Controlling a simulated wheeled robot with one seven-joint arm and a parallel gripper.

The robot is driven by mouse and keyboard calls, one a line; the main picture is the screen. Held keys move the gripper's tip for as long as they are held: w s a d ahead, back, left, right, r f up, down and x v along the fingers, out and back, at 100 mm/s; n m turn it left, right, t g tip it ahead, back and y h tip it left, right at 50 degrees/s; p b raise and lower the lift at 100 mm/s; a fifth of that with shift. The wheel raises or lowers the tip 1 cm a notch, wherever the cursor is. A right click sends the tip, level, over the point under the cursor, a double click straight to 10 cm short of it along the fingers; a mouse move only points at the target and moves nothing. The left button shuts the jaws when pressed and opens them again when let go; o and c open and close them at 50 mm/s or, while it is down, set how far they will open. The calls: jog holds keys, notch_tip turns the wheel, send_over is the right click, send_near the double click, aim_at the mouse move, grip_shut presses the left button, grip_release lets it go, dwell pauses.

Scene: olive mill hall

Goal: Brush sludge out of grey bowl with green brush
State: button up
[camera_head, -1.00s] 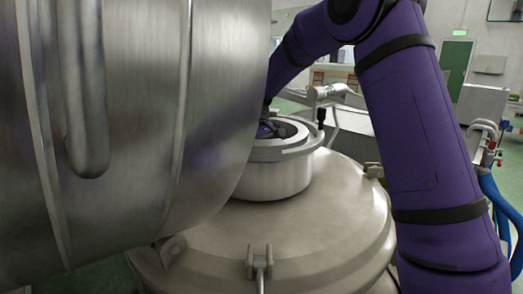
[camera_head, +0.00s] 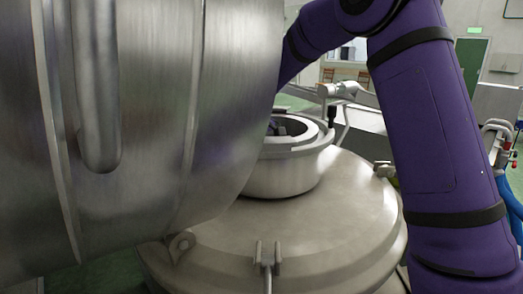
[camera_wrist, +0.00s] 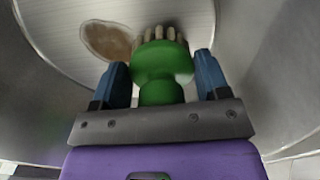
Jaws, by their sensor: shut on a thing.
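My gripper (camera_wrist: 161,70) is shut on the green brush (camera_wrist: 162,62) in the wrist view, with one blue finger on each side of its handle. The brush's pale bristles (camera_wrist: 165,34) point away from me, towards the finely ribbed inner surface of the grey bowl (camera_wrist: 60,35). Whether they touch it I cannot tell. A brown patch of sludge (camera_wrist: 108,40) lies on that surface, just left of the bristles. In the head view the gripper and brush cannot be made out clearly; my purple arm reaches down behind a large steel drum.
The large steel drum (camera_head: 150,110) fills the left of the head view and hides much. A round metal neck (camera_head: 290,170) with an open top stands on a wide domed cover (camera_head: 300,225). Pipework (camera_head: 338,90) stands behind the neck, and blue hoses hang at the far right.

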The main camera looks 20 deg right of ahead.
jog(key=shift+s+a+r, duration=0.2)
jog(key=shift+a+r, duration=0.1)
jog(key=shift+r, duration=0.1)
jog(key=shift+w+d+r, duration=0.1)
jog(key=shift+d+r, duration=0.1)
jog(key=shift+r, duration=0.95)
jog(key=shift+d+r, duration=0.15)
jog(key=shift+r, duration=1)
jog(key=shift+r, duration=1.55)
